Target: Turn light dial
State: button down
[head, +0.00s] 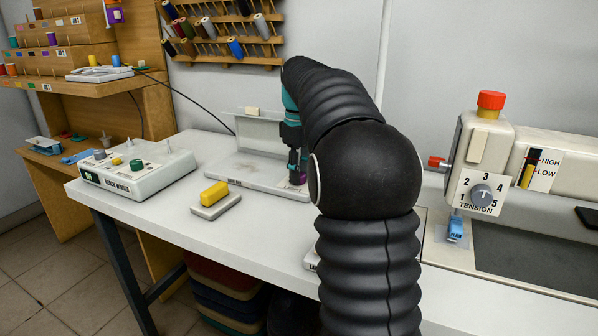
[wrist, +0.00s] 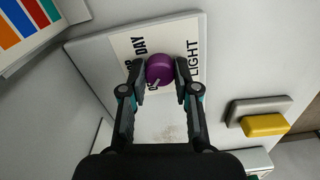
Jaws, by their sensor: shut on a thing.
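The light dial is a round purple knob (wrist: 159,68) with a pale pointer mark, on a cream label with "LIGHT" and "DAY" lettering, part of which is hidden by my fingers. In the wrist view my gripper (wrist: 160,78) has one finger on each side of the knob and is shut on it. In the head view the purple knob (head: 297,178) shows just below my gripper (head: 295,168), at the right end of a flat light-grey base (head: 235,172) on the white table. My arm hides what lies to the right of it.
A bobbin winder (head: 138,168) stands on the table's left. A yellow block on a grey pad (head: 215,200) lies near the front edge. A sewing machine with a tension dial (head: 480,195) stands at the right. Thread spools (head: 235,48) hang on a wall rack.

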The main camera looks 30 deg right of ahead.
jog(key=shift+f+n, duration=0.1)
jog(key=shift+n, duration=0.7)
jog(key=c, duration=0.9)
grip_release()
jog(key=shift+o, duration=0.2)
notch_tip(320, 180, up, 12)
